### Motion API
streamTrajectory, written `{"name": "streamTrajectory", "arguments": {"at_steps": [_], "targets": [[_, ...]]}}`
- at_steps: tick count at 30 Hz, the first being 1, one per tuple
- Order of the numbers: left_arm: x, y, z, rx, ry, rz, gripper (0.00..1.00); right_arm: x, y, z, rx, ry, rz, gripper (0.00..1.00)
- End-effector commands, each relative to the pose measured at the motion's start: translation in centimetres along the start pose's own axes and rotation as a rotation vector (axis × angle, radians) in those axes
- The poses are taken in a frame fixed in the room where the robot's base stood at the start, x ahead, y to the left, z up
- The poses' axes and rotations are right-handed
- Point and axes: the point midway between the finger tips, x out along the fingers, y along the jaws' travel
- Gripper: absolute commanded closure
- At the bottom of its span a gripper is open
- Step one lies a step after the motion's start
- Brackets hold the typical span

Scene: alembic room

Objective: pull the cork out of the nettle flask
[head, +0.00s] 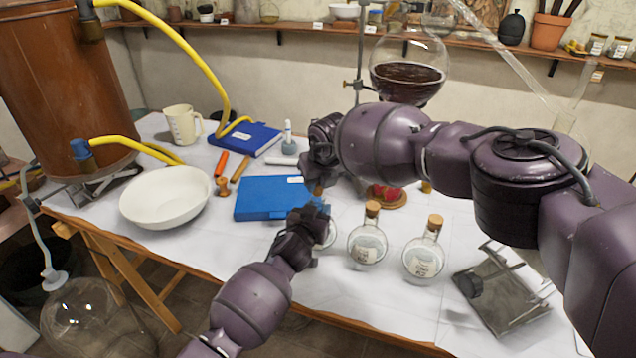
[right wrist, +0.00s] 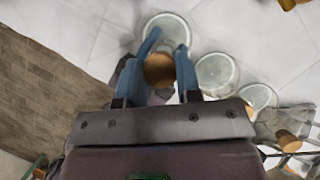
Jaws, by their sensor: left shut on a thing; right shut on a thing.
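A round clear glass flask (head: 329,236) stands at the table's front edge, mostly hidden behind my left gripper (head: 316,208). That gripper is shut on the flask, near its neck. My right gripper (head: 318,184) is just above and is shut on the cork (right wrist: 159,71), which sits between its two blue fingers in the right wrist view. The flask (right wrist: 166,32) shows beyond the cork there. I cannot tell whether the cork is still in the neck. No label on this flask is readable.
Two corked, labelled flasks, a middle one (head: 367,246) and a right one (head: 423,258), stand to the right. A metal rack (head: 500,292) lies beyond them. A blue case (head: 268,198) and a white bowl (head: 165,196) are to the left. A dark-filled globe (head: 408,72) stands behind.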

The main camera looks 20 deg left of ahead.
Motion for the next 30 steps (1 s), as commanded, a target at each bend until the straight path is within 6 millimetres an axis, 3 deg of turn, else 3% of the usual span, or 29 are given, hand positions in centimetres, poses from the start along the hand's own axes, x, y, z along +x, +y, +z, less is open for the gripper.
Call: {"name": "streamTrajectory", "arguments": {"at_steps": [1,30], "targets": [[-0.2,-0.1,1.4,-0.003,-0.024,-0.004,0.82,0.1,0.0,0.0,0.001,0.001,0.001,0.96],[-0.2,-0.1,1.4,-0.002,-0.024,-0.004,0.82,-1.4,0.0,0.6,0.001,0.001,0.001,0.96]]}}
